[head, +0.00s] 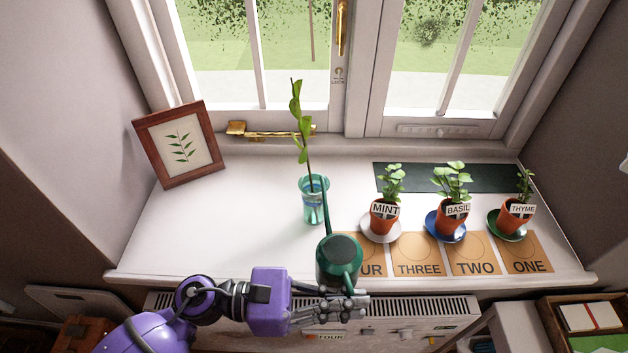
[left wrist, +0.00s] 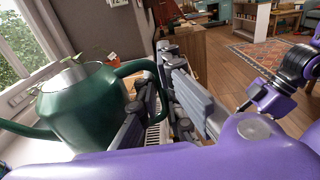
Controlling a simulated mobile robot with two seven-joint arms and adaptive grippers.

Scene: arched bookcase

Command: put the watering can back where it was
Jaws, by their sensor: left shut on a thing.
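The dark green watering can (head: 336,262) is at the front edge of the white windowsill, over the left end of the row of numbered cards. Its long thin spout points toward the window, passing the glass. My left gripper (head: 345,307) is shut on the can's handle at the near side. In the left wrist view, the can (left wrist: 85,108) fills the left side, and its curved handle (left wrist: 140,68) runs to my gripper's fingers (left wrist: 160,95). I cannot tell whether the can's base touches the sill. My right gripper does not show.
A glass with a leafy cutting (head: 313,203) stands just behind the can. Pots labelled mint (head: 384,217), basil (head: 454,219) and thyme (head: 514,217) stand to the right. A framed leaf picture (head: 178,145) leans at the left. The sill's left part (head: 220,225) is clear. A radiator (head: 430,310) is below.

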